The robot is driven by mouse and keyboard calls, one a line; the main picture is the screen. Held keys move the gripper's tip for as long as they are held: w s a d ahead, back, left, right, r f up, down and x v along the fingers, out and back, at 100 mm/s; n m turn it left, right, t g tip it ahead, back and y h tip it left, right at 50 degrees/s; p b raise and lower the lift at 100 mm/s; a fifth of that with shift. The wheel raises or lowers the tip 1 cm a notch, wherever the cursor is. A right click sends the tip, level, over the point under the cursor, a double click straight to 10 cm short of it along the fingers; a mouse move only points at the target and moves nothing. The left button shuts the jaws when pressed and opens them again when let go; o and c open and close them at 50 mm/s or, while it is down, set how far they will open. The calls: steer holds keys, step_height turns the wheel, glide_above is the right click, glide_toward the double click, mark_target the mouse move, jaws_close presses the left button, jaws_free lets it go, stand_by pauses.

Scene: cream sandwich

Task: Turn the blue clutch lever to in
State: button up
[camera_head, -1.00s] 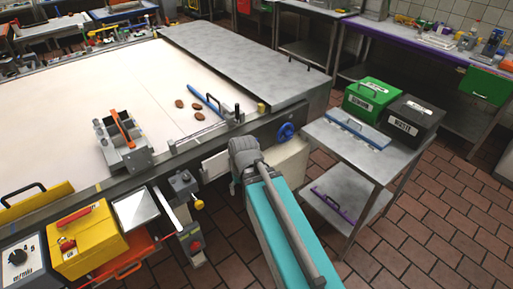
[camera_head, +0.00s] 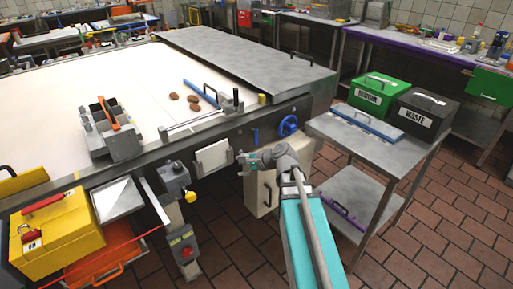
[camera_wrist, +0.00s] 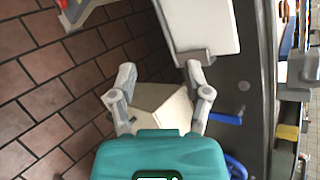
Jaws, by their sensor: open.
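The small blue clutch lever (camera_head: 255,135) stands on the front side of the machine, left of a blue handwheel (camera_head: 288,126). In the wrist view the lever (camera_wrist: 226,118) sticks out from the dark machine side, to the right of my fingers. The handwheel (camera_wrist: 235,166) shows below it there. My gripper (camera_head: 241,158) is in front of the machine side, below and left of the lever. In the wrist view my gripper (camera_wrist: 160,73) has its two fingers spread apart with nothing between the tips. It does not touch the lever. Any in/out marking is too small to read.
A white plate (camera_head: 213,159) juts from the machine side close to my fingers. A cream box (camera_head: 260,194) stands below my gripper. A grey control box (camera_head: 173,177) with a yellow knob is at left. A steel cart (camera_head: 335,129) stands at right; tiled floor is free between.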

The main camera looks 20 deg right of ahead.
steer(key=w+d+f+m+t+b, duration=0.2)
steer(key=w+d+m+t+b, duration=0.2)
steer(key=d+m+b, duration=0.25)
steer(key=m+t+h+b, duration=0.2)
steer(key=m+t+b, duration=0.3)
steer(key=m, duration=0.5)
glide_toward(257, 137)
steer(key=s, duration=0.3)
steer(key=shift+s+d+r, duration=0.2)
steer(key=shift+s+d, duration=0.05)
steer(key=shift+d, duration=0.15)
steer(key=shift+w, duration=0.1)
steer(key=x, duration=1.3)
steer(key=shift+w+a+f, duration=0.15)
steer(key=shift+w+f, duration=0.05)
steer(key=shift+w, duration=0.1)
jaws_close()
